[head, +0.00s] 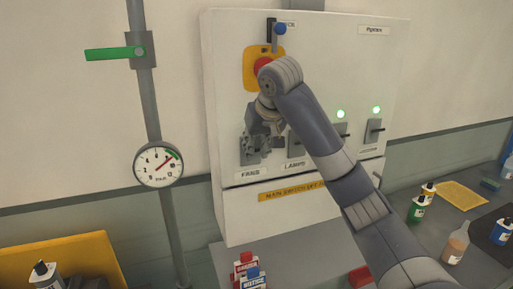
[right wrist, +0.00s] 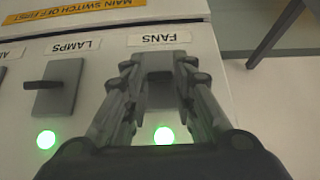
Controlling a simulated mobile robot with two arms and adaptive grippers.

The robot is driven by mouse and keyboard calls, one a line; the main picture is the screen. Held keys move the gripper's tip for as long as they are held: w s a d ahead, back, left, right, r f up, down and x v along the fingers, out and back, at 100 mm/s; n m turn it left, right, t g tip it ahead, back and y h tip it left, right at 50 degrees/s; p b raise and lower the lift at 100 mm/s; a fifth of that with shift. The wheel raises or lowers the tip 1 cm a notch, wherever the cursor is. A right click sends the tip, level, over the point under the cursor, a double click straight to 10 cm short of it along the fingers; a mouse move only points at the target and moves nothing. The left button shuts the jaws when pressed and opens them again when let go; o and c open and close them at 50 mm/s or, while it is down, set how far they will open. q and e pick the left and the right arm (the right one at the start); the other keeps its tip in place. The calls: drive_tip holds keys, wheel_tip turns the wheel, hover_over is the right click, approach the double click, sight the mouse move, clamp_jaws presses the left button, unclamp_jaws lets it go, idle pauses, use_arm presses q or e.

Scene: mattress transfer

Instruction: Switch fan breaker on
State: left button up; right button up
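The grey fan breaker (head: 250,152) sits above the FANS label (head: 251,173) at the lower left of the white panel (head: 228,100). In the right wrist view its grey plate (right wrist: 159,92) lies between my fingers, above a lit green lamp (right wrist: 164,136); its lever cannot be made out. My right gripper (head: 266,138) is at this breaker. In the wrist view my right gripper (right wrist: 159,66) has its fingers apart, one on each side of the breaker; whether they touch it I cannot tell. My left gripper is not in view.
The LAMPS breaker (right wrist: 57,88) is close beside, with a lit green lamp (right wrist: 46,140). A red knob (head: 263,66) on a yellow plate and a blue-tipped lever (head: 280,29) are above. A pressure gauge (head: 158,164) is left. Bottles (head: 456,244) stand on the bench.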

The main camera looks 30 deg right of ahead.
drive_tip(key=shift+o, duration=0.8)
drive_tip(key=v, duration=1.2)
drive_tip(key=shift+f, duration=0.1)
